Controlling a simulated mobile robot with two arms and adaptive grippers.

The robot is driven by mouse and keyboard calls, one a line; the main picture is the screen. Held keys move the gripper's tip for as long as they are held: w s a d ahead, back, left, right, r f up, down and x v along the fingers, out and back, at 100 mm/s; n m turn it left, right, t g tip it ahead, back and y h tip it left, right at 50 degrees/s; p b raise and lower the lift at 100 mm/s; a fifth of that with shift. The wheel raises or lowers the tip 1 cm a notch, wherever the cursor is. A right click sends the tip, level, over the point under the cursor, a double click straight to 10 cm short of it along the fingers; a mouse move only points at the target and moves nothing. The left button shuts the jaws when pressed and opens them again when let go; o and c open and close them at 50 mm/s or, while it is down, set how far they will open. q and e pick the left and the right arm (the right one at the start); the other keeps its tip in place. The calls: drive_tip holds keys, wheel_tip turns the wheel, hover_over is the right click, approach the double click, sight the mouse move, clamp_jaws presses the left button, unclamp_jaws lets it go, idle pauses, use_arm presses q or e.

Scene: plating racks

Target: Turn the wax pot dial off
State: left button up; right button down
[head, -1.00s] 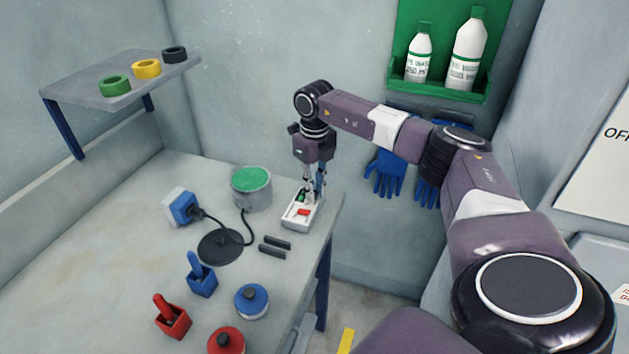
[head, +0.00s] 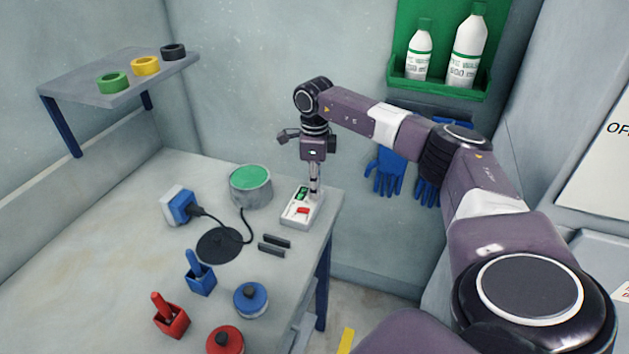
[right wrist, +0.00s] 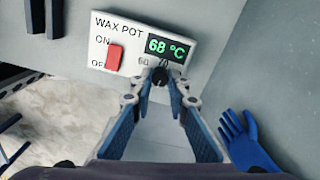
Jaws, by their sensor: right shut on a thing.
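The white wax pot control box (head: 291,220) sits at the table's far right corner. In the right wrist view the control box (right wrist: 99,53) reads "WAX POT", with a display (right wrist: 167,48) showing 68 °C. A red switch (right wrist: 114,57) lies beside the ON and OFF labels. The black dial (right wrist: 159,78) is between the fingertips of my right gripper (right wrist: 160,75), which is shut on it from above; its pointer is hard to make out. In the head view my right gripper (head: 314,190) hides the dial. My left gripper is not in view.
A green-topped pot (head: 250,187) stands left of the box. A blue plug block (head: 180,205), a black round pad (head: 220,246) and two dark bars (head: 275,241) lie nearby. Blue gloves (head: 386,172) hang on the wall behind my arm. The table's left part is clear.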

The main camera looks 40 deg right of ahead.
drive_tip(key=shift+d+r, duration=0.1)
idle(0.3)
drive_tip(key=c, duration=1.8)
unclamp_jaws()
drive_tip(key=shift+c, duration=0.2)
wheel_tip(320, 180, up, 12)
